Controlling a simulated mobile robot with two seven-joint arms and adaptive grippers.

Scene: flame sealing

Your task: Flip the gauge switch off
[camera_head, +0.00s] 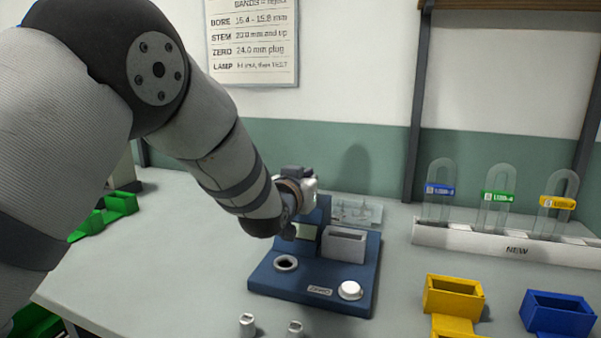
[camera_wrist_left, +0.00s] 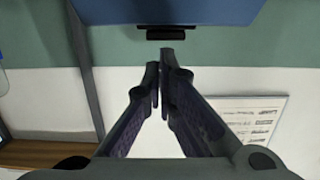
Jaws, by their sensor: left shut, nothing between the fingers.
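The gauge is a blue block (camera_head: 335,299) on the bench with an upright blue back part, a small pale display (camera_head: 305,232), a grey box and a round socket. In the left wrist view, which is upside down, part of its blue body (camera_wrist_left: 165,10) shows, with a small black piece (camera_wrist_left: 167,33) on its edge, probably the switch. Which way it is set cannot be told. My left gripper (camera_wrist_left: 165,57) is shut and empty, its fingertips very close to the black piece; contact cannot be told. In the head view my left wrist hides the gauge's top. My right gripper is out of view.
A white button (camera_head: 350,290) and a grey box (camera_head: 344,245) are on the gauge. Two small pale plugs (camera_head: 247,324) stand in front. A white rack (camera_head: 500,246) with clear loops, a yellow bin (camera_head: 453,297) and a blue bin (camera_head: 557,313) are at right. Green bins (camera_head: 121,203) are at left.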

